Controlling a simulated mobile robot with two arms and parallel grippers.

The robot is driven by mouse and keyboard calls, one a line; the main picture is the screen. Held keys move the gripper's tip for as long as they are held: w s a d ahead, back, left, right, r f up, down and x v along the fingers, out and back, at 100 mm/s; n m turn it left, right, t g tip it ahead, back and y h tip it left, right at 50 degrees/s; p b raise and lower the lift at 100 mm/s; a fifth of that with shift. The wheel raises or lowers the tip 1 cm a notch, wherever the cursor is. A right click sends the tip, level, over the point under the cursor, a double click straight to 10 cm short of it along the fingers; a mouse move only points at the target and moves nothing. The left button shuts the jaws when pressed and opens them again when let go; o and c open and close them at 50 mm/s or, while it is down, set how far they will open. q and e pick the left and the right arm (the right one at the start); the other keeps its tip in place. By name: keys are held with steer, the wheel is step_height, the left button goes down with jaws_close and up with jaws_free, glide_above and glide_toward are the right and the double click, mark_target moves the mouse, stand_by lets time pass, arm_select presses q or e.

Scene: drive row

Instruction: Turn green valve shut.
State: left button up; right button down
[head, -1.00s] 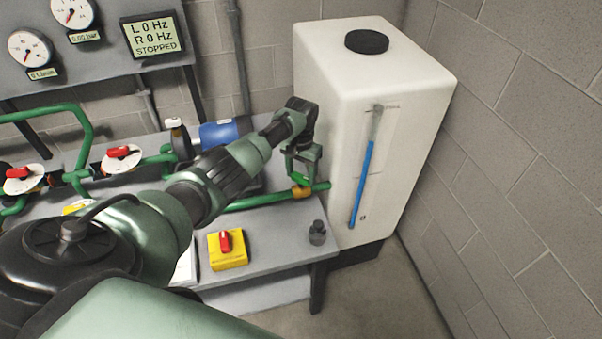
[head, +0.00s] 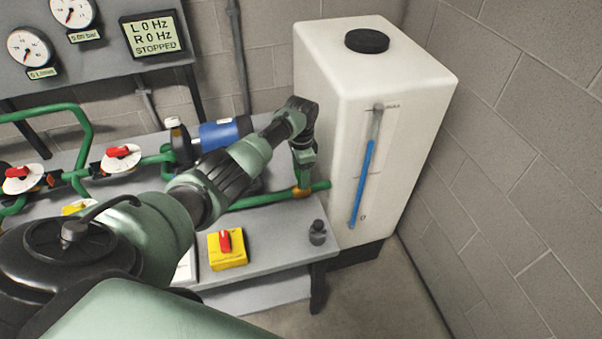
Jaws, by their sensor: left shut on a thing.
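The green valve has a brass-orange body (head: 301,193) on the green pipe, just left of the white tank. My left gripper (head: 303,178) points down on top of the valve from above. It is shut on the green handle, and its fingers now hide nearly all of that handle. I cannot see the handle's exact angle. My right gripper is not in view.
The white tank (head: 385,90) with a blue level tube (head: 362,185) stands close right of the valve. A yellow box with a red switch (head: 227,249) and a small dark knob-like part (head: 317,233) sit on the bench. A display (head: 153,36) reads 0 Hz, STOPPED.

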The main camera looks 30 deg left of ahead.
arm_select(q)
steer(key=shift+w+r+m, duration=0.1)
steer(key=shift+m, duration=0.2)
steer(key=o, duration=1.4)
steer(key=shift+c, duration=0.2)
step_height(320, 180, up, 8)
steer(key=shift+f+b, duration=0.1)
steer(key=shift+b, duration=0.2)
